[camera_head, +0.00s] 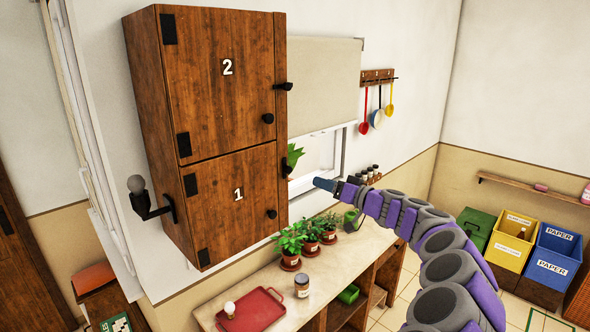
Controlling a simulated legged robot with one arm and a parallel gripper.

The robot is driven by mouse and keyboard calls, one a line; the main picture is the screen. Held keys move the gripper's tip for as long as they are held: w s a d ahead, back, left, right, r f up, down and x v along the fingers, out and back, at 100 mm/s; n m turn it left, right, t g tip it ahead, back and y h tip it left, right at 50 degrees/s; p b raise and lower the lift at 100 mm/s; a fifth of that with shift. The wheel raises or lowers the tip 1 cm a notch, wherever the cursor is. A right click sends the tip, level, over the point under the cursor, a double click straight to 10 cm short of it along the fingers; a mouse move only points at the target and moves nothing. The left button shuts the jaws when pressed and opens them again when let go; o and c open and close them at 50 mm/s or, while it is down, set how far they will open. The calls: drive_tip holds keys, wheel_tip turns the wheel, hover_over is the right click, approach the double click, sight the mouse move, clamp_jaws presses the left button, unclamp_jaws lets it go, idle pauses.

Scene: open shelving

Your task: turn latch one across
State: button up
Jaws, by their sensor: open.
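A wooden wall cabinet has an upper door marked 2 (225,85) and a lower door marked 1 (235,205). Both doors are shut. The small dark latch of door 1 (287,168) is at the door's upper right edge, against a green plant, and its exact angle is hard to tell. The latch of door 2 (284,86) sticks out sideways at the right edge. My gripper (322,184) is to the right of the door 1 latch, slightly lower in the picture, apart from it and empty. It is open, though its fingers look small here.
Round knobs sit on door 2 (268,118) and door 1 (272,213). Below is a counter (345,250) with potted plants (310,240), a jar (301,286) and a red tray (262,312). A window (318,160) is behind my gripper.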

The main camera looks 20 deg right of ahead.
sight(290, 170)
drive_tip(key=p+x, duration=0.3)
drive_tip(key=x, duration=1.1)
drive_tip(key=shift+d, duration=0.2)
drive_tip(key=shift+d, duration=0.1)
drive_tip(key=shift+c, duration=0.7)
drive_tip(key=shift+s+a, duration=0.1)
drive_tip(key=shift+a, duration=0.15)
clamp_jaws()
